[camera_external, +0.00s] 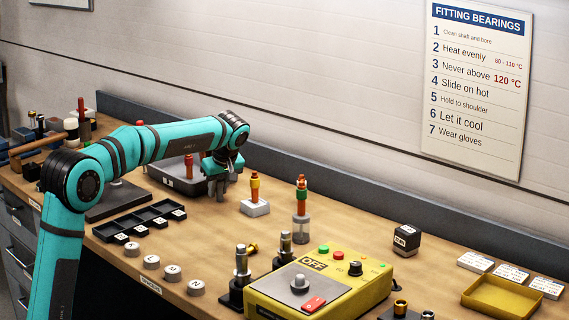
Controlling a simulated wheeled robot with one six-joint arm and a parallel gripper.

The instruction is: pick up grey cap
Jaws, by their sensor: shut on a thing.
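My gripper (218,196) points down over the wooden bench, at the right side of the dark grey tray. It is shut on a small grey thing that I take to be the grey cap. The fingers hide most of it, and its shape is too small to make out. Several round, light grey caps with dark marks on top stand in a row at the bench's front edge, among them one (150,262) and the rightmost one (196,288). They are well apart from my gripper.
A black compartment tray (139,222) lies in front of my gripper. A white block (255,208) with an orange-and-yellow peg stands to its right. A yellow control box (322,288), metal posts and a black cube (406,240) are farther right. Open wood lies between them.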

